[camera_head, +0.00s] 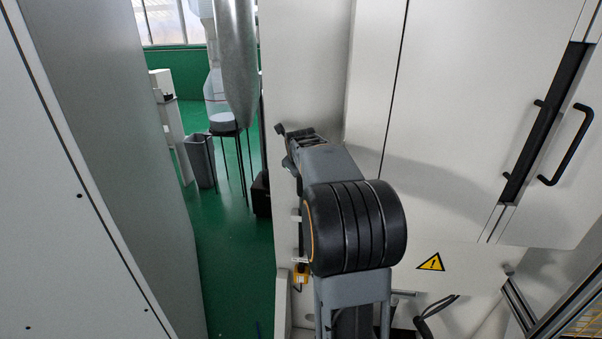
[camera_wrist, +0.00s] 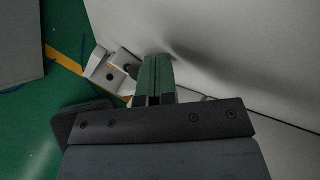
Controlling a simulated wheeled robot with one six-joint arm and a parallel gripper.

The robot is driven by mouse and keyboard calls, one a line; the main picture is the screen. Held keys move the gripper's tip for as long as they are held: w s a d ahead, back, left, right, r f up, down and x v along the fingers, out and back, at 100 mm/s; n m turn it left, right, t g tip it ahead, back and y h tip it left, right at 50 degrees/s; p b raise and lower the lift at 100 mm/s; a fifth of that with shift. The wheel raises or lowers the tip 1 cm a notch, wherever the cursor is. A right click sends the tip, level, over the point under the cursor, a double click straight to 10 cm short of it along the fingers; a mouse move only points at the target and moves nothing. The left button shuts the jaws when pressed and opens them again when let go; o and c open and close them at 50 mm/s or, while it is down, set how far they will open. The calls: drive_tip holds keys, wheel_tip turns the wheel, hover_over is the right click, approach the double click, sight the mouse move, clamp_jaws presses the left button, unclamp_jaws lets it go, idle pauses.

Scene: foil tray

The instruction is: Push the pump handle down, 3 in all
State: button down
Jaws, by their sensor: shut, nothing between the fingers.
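My gripper (camera_wrist: 156,62) shows in the wrist view as two green fingers pressed together with nothing between them. A pale grey block with round dark holes (camera_wrist: 100,72) lies just left of the fingertips, beside the white wall; the fingers hide part of it. Whether they touch it I cannot tell. I cannot make out which part is the pump handle. In the head view, a small yellow-orange part (camera_head: 301,273) shows low at the cabinet edge, left of my arm. My gripper's fingers cannot be made out in that view.
A white cabinet (camera_head: 480,120) with black handles (camera_head: 568,146) stands close on the right. A grey panel (camera_head: 60,230) fills the left. Between them is a green floor passage (camera_head: 232,260), with a grey bin (camera_head: 201,160) and a thin-legged stand (camera_head: 225,128) farther back.

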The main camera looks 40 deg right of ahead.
drive_tip(key=b, duration=0.4)
hover_over(300, 195)
drive_tip(key=w, duration=0.1)
drive_tip(key=shift+d+f, duration=0.15)
drive_tip(key=shift+f, duration=1.05)
drive_tip(key=shift+d+f, duration=0.1)
drive_tip(key=shift+f, duration=1.05)
idle(0.6)
drive_tip(key=shift+r, duration=0.15)
idle(0.3)
drive_tip(key=shift+r+p, duration=1.65)
drive_tip(key=shift+r, duration=1.3)
drive_tip(key=shift+r, duration=0.1)
drive_tip(key=shift+r+p, duration=1.55)
drive_tip(key=shift+r, duration=0.85)
